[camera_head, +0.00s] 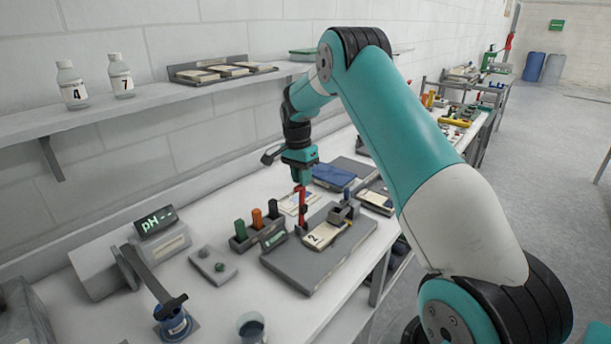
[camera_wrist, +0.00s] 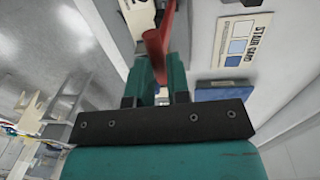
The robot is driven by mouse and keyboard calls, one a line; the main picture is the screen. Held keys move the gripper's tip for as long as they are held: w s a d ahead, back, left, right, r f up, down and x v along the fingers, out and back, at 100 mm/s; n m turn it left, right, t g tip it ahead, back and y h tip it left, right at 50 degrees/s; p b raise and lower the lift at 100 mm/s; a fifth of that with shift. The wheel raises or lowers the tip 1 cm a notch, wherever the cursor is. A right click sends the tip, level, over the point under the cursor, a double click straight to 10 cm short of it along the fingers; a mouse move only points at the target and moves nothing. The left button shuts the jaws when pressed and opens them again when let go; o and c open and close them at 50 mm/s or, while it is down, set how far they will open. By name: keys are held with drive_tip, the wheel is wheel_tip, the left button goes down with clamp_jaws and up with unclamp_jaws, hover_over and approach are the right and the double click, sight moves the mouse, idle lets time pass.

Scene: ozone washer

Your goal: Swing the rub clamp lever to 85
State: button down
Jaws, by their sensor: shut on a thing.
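The red rub clamp lever (camera_head: 302,205) stands nearly upright at the far left part of the grey rub station plate (camera_head: 290,270). My gripper (camera_head: 301,178) points down from above and is shut on the top of the lever. In the wrist view the red lever (camera_wrist: 157,45) runs up between the teal fingers of my gripper (camera_wrist: 157,80). A pale card marked 2 (camera_head: 322,236) lies on the plate beside the lever's foot. I cannot read the lever's angle. The lever's gripped end is partly hidden by the fingers.
A rack with green, orange and dark handles (camera_head: 257,226) stands left of the plate. A pH meter (camera_head: 157,222) and a blue jar (camera_head: 174,322) are farther left. Dark blue pads (camera_head: 335,177) lie behind. A wall shelf (camera_head: 130,108) runs above the bench.

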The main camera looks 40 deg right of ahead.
drive_tip(key=shift+w+a+f, duration=0.3)
drive_tip(key=shift+a+f, duration=0.05)
drive_tip(key=shift+f, duration=0.2)
drive_tip(key=c, duration=1.2)
unclamp_jaws()
drive_tip(key=shift+w+f, duration=0.25)
drive_tip(key=shift+w, duration=0.05)
drive_tip(key=shift+o, duration=1.1)
drive_tip(key=shift+w+f, duration=0.3)
drive_tip(key=shift+w, duration=0.1)
drive_tip(key=shift+s+r, duration=0.2)
drive_tip(key=shift+c, duration=0.6)
drive_tip(key=shift+d+r, duration=0.1)
drive_tip(key=shift+r, duration=0.2)
drive_tip(key=shift+d+r, duration=0.1)
drive_tip(key=shift+r, duration=0.1)
